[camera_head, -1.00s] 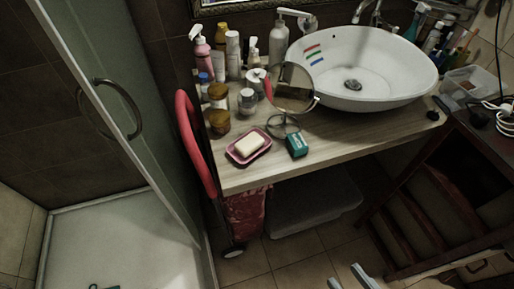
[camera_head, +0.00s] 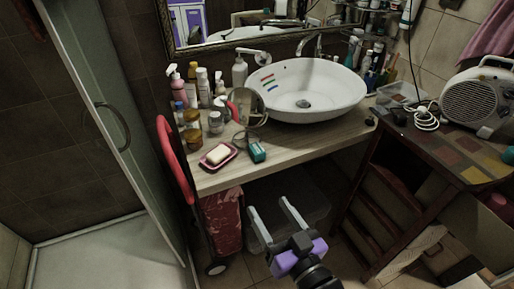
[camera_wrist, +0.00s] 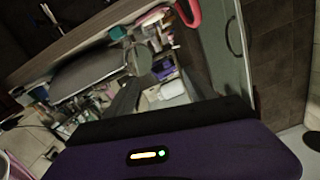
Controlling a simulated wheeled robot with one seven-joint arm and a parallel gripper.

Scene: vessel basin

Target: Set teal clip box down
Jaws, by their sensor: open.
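The teal clip box (camera_head: 257,152) rests on the wooden counter (camera_head: 310,143) near its front edge, just right of the pink soap dish (camera_head: 229,161) with a white soap bar (camera_head: 217,154). In the dim, tilted wrist view, a teal block (camera_wrist: 117,32) that looks like the box shows near the counter edge. My gripper (camera_head: 267,204) is open and empty. In the head view it appears below the box, in front of the counter and apart from it.
A round mirror (camera_head: 247,108) stands behind the box, with bottles and jars to its left. The white basin (camera_head: 300,112) fills the back right. Bare counter lies right of the box. A red trolley handle (camera_head: 174,160) is left; a dark wooden stand (camera_head: 385,190) is right.

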